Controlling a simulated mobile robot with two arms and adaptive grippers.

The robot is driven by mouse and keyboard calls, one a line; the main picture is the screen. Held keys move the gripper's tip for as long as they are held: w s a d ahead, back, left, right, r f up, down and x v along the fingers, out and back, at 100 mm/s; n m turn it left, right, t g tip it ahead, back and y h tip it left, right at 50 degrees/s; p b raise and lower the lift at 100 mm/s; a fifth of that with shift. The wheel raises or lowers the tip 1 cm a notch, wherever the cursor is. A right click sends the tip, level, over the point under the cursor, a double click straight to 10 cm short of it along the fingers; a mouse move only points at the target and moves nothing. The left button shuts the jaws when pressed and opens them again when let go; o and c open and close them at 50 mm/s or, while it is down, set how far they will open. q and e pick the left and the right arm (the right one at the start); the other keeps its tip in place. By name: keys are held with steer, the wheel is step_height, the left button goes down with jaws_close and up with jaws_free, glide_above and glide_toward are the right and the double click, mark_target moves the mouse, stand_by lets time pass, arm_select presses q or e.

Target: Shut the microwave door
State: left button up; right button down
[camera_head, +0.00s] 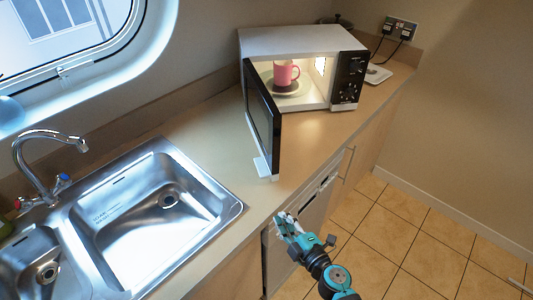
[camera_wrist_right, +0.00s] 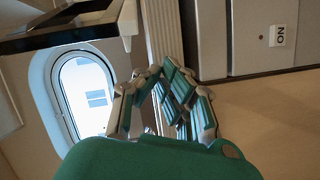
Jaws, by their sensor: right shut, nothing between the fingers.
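The white microwave (camera_head: 300,42) stands on the counter with its door (camera_head: 262,118) swung wide open toward the front. The door is dark, with a pale handle (camera_head: 263,167) near its lower free end. A pink mug (camera_head: 284,75) sits on the plate inside the lit cavity. My right gripper (camera_head: 281,217) is in front of the counter edge, below the door's free end in the picture and apart from it. Its fingers (camera_wrist_right: 161,78) are shut and empty in the right wrist view. My left gripper is not in view.
A steel sink (camera_head: 150,215) with a tap (camera_head: 45,165) fills the left of the counter (camera_head: 215,125). An oval window (camera_head: 60,40) is above it. A wall socket (camera_head: 400,28) with plugs is behind the microwave.

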step_height(320, 180, up, 13)
steer(key=a+n+y+p, duration=0.1)
steer(key=a+n+y, duration=0.15)
steer(key=n, duration=0.35)
steer(key=x, duration=1.1)
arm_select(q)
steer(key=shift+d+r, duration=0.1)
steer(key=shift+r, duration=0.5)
arm_select(e)
steer(key=d, duration=0.2)
steer(key=w+d, duration=0.1)
steer(key=d, duration=0.1)
steer(key=shift+d+r, duration=0.15)
steer(key=shift+d, duration=0.05)
steer(key=shift+a, duration=0.1)
